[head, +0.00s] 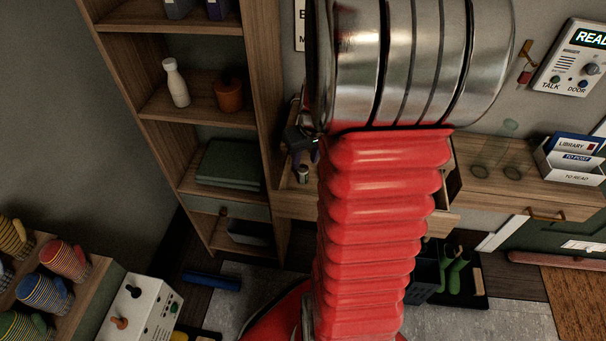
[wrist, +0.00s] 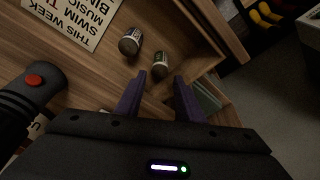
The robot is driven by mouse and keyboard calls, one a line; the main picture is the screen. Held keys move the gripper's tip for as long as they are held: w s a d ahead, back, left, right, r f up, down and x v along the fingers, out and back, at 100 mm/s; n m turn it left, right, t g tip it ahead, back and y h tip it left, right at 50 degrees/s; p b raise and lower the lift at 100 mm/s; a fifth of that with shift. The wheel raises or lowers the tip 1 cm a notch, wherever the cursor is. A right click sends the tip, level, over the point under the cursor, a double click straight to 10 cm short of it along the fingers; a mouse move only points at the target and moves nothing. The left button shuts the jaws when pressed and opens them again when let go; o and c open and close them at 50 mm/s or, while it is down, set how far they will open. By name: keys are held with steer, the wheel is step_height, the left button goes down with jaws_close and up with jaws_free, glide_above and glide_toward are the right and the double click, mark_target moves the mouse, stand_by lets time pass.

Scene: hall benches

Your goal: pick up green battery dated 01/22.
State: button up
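Two small dark cylinders with pale bands, which look like batteries, show in the wrist view on a wooden surface. One cylinder (wrist: 130,42) is at the upper left; the other cylinder (wrist: 160,62) is just beyond the gap between my fingertips. Their colour is dim and no date is legible. My gripper (wrist: 160,77) has its two purple fingers apart, with nothing between them. In the head view my gripper (head: 309,151) is mostly hidden behind my red arm, just above one small cylinder (head: 302,173) on the bench.
A wooden shelf unit with a white bottle (head: 176,83) and a brown pot (head: 229,95) stands left of my arm. A letter rack (head: 572,160) is on the right. In the wrist view a printed notice (wrist: 75,18) and wooden edges (wrist: 222,28) lie close by.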

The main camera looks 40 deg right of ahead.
mark_target(303, 167)
steer(key=shift+x, duration=2.15)
jaws_close()
steer(key=shift+r, duration=0.2)
step_height(303, 167, up, 28)
steer(key=shift+f, duration=0.15)
